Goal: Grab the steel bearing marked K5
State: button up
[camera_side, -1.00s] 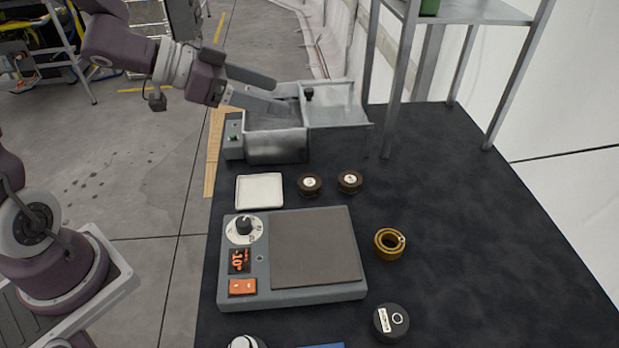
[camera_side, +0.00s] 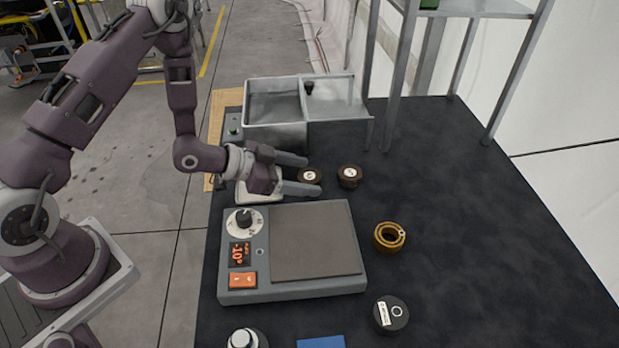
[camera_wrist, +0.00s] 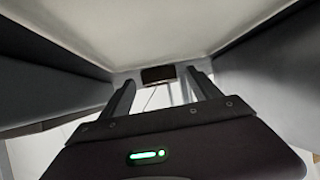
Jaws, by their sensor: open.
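Two dark brown round pieces with pale marked tops stand side by side behind the scale, a left one (camera_side: 310,176) and a right one (camera_side: 349,176). The marks are too small to read, so I cannot tell which piece is K5. My gripper (camera_side: 313,175) is open and points right, its fingers on the far and near sides of the left piece in the picture; contact is unclear. In the wrist view my gripper (camera_wrist: 160,88) shows both fingers apart, with a small dark block (camera_wrist: 158,74) between their tips.
A scale (camera_side: 315,243) stands in front of my gripper, a metal bin (camera_side: 275,135) behind. A white tray (camera_side: 246,197) is partly hidden under my gripper. A golden ring (camera_side: 378,240), black disc (camera_side: 391,316) and silver-topped round piece (camera_side: 243,339) lie nearer. The right side is clear.

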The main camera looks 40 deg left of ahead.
jog(key=shift+w+d+f, duration=0.1)
jog(key=shift+w+d, duration=0.05)
grip_shut()
